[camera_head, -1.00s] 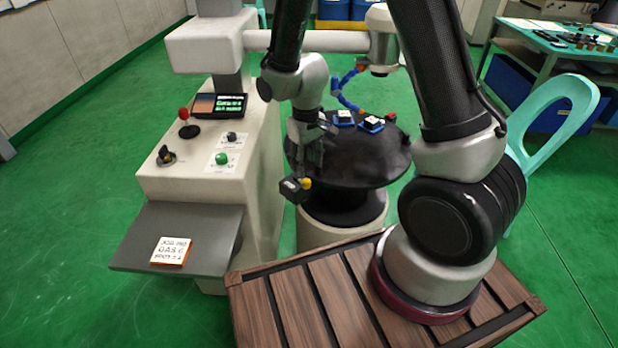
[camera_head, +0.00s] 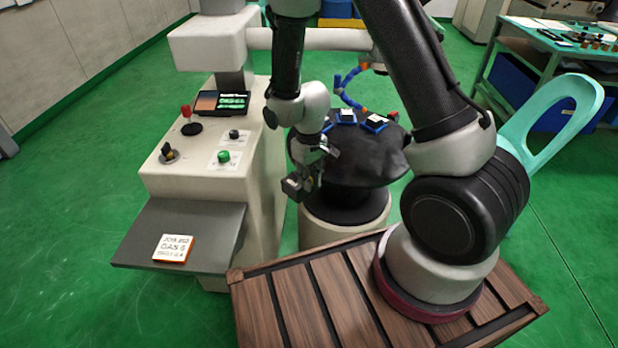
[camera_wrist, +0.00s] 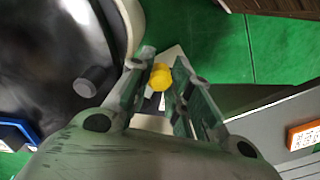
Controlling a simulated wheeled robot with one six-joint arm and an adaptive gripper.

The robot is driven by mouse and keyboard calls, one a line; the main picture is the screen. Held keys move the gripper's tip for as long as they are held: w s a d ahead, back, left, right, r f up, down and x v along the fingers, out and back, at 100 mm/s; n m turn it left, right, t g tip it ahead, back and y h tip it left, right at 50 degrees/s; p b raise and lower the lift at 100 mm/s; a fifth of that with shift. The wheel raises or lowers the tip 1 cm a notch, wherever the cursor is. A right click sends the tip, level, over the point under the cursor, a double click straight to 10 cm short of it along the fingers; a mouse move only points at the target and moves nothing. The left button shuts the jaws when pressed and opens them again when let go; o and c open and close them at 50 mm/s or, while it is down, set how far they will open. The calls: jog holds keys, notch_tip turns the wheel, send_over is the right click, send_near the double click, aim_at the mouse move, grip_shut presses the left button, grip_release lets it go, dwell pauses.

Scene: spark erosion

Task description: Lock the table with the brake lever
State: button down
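The brake lever's yellow knob (camera_wrist: 161,77) shows in the wrist view, beside the rim of the round black table (camera_wrist: 50,60). My gripper (camera_wrist: 162,72) is around the knob, one finger on each side. The fingers look apart, with a narrow gap on the left of the knob; whether the right finger touches it is unclear. In the head view my gripper (camera_head: 299,188) is low at the table's front-left edge, and it hides the knob. The round black table (camera_head: 365,165) stands on a pale pedestal. The lever's shaft is mostly hidden.
A machine console (camera_head: 200,175) with knobs, a green button and a screen stands left of the table. Its grey shelf (camera_head: 140,235) holds an orange-edged sign (camera_head: 173,248). Small blue-based parts (camera_head: 374,123) sit on the table.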

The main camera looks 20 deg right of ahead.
jog(key=shift+d+n, duration=0.25)
jog(key=shift+n, duration=0.25)
jog(key=c, duration=1.3)
grip_release()
jog(key=shift+w, duration=0.1)
notch_tip(320, 180, up, 12)
jog(key=shift+r, duration=0.1)
